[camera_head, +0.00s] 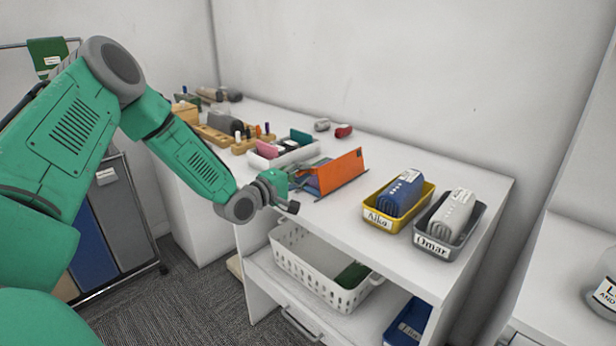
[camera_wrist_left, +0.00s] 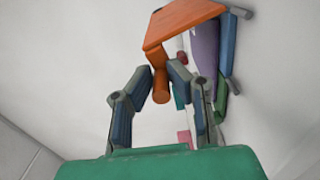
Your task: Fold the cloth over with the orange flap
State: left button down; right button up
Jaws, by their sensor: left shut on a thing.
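The orange flap (camera_head: 342,172) stands tilted up on the white bench top, in front of my left gripper (camera_head: 296,187). In the left wrist view the flap (camera_wrist_left: 183,22) has an orange cylindrical handle (camera_wrist_left: 160,88) between the fingertips. My left gripper (camera_wrist_left: 160,76) is shut on this handle. A small blue patch (camera_head: 312,189) shows beside the gripper at the flap's left; I cannot tell if it is the cloth. My right gripper is not in view.
A yellow tray (camera_head: 371,218) with a blue bundle and a grey tray (camera_head: 424,240) with a pale bundle stand right of the flap. A white tray (camera_head: 300,154) and wooden racks (camera_head: 214,136) stand behind. A white basket (camera_head: 316,283) is on the lower shelf.

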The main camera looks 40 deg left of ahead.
pick_arm(q)
jog(key=shift+w+a+r+n, duration=0.25)
jog(key=shift+a+r+n, duration=0.05)
jog(key=shift+a+n, duration=0.1)
jog(key=shift+a+f+b, duration=0.15)
jog(key=shift+b, duration=0.2)
jog(key=shift+a+f, duration=0.15)
jog(key=shift+a, duration=0.1)
jog(key=c, duration=1.6)
grip_release()
jog(key=shift+o, duration=0.3)
jog(key=shift+f, duration=0.3)
jog(key=s+a, duration=0.1)
jog(key=s, duration=1.1)
jog(key=shift+f, duration=0.15)
jog(key=shift+w, duration=0.1)
jog(key=shift+f, duration=0.1)
